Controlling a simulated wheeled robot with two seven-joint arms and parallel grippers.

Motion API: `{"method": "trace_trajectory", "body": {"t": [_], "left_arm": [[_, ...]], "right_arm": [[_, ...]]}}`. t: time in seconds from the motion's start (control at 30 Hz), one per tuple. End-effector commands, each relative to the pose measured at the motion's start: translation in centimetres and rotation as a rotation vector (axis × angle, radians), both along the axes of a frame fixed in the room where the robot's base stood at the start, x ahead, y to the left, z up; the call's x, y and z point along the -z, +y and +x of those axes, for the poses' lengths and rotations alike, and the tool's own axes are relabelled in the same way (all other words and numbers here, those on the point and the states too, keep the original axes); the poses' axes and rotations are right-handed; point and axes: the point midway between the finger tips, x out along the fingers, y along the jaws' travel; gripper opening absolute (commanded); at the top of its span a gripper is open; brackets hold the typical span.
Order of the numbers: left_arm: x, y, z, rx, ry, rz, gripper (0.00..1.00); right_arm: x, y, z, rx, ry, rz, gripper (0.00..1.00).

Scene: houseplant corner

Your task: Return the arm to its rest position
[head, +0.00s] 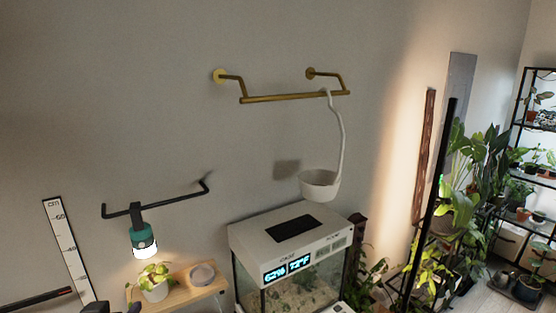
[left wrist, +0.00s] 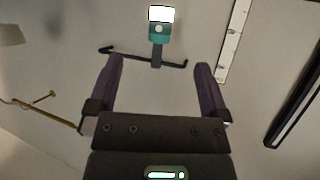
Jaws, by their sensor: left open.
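My left gripper (head: 115,307) shows only as dark tips at the bottom edge of the head view, at the lower left. In the left wrist view its two purple-dark fingers (left wrist: 159,66) stand wide apart with nothing between them. A teal lamp (head: 144,236), lit, hangs from a black wall rail (head: 160,203) above and right of the gripper in the head view. The lamp (left wrist: 159,33) and rail (left wrist: 135,55) show upside down beyond the fingertips in the wrist view, apart from them as far as I can tell. My right gripper is not in view.
A white hanging pot (head: 319,186) hooks over a brass rail (head: 290,97). Below it stands a glass tank (head: 252,233) with a display. A ruler (head: 68,250) is at left.

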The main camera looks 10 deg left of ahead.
Motion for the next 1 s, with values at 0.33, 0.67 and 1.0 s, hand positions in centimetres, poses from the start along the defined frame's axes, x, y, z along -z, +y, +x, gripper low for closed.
{"method": "trace_trajectory", "body": {"t": [0.33,0.67,1.0], "left_arm": [[3.9,-5.5,-2.9,0.129,0.216,0.007,1.00],[8.7,-13.9,-10.6,0.320,0.559,-0.008,1.00],[15.7,-20.0,-19.1,0.469,0.871,-0.051,1.00]], "right_arm": [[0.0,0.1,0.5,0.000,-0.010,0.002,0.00],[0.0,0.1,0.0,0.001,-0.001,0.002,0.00],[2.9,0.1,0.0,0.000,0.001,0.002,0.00]]}}
